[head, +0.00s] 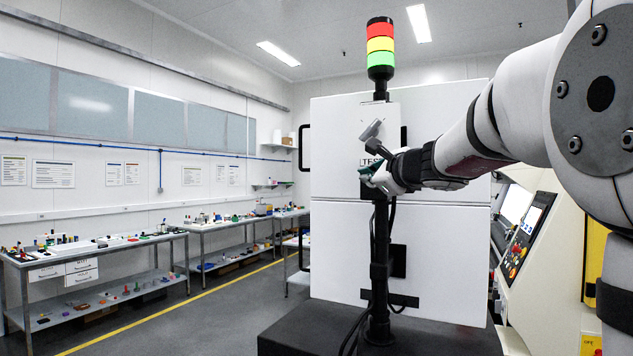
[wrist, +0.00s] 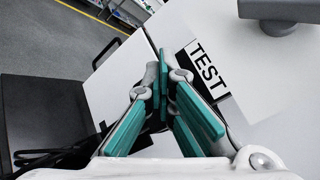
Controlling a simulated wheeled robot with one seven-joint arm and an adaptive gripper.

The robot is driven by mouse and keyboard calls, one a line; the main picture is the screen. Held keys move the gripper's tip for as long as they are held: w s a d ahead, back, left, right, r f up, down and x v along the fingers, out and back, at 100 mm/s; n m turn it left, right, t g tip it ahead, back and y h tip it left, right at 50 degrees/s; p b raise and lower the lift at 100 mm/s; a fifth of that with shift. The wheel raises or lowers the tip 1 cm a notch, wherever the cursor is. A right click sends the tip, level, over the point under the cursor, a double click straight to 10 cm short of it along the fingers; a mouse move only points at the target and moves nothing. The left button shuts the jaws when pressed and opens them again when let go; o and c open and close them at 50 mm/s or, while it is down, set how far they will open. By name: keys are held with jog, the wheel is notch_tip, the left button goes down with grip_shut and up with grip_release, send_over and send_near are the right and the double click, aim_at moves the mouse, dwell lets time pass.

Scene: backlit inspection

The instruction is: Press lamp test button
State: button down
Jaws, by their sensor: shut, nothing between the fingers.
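In the head view only part of the label (head: 365,162) shows above my gripper (head: 369,173). My gripper, with teal finger pads, is shut and empty; it also shows in the wrist view (wrist: 164,62). Its tips are in front of or close to the panel; I cannot tell whether they touch it. I cannot make out the lamp test button in either view; my fingers may hide it. A signal tower (head: 380,45) with red, yellow and green tiers stands above the panel.
A large white cabinet (head: 335,240) stands behind my gripper. A grey T-shaped part (wrist: 282,10) juts in at the top right of the wrist view. A dark post (head: 379,270) with cables stands below. A control console (head: 525,235) is at right, benches (head: 100,250) at left.

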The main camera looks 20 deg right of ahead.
dwell(0.4)
jog(key=shift+s+a, duration=0.5)
jog(key=shift+a, duration=0.1)
jog(key=shift+s+a+b, duration=0.2)
jog(key=shift+s+a, duration=0.6)
jog(key=shift+a, duration=0.2)
jog(key=shift+s+a+b, duration=0.2)
jog(key=shift+s+a, duration=0.55)
jog(key=shift+a, duration=0.2)
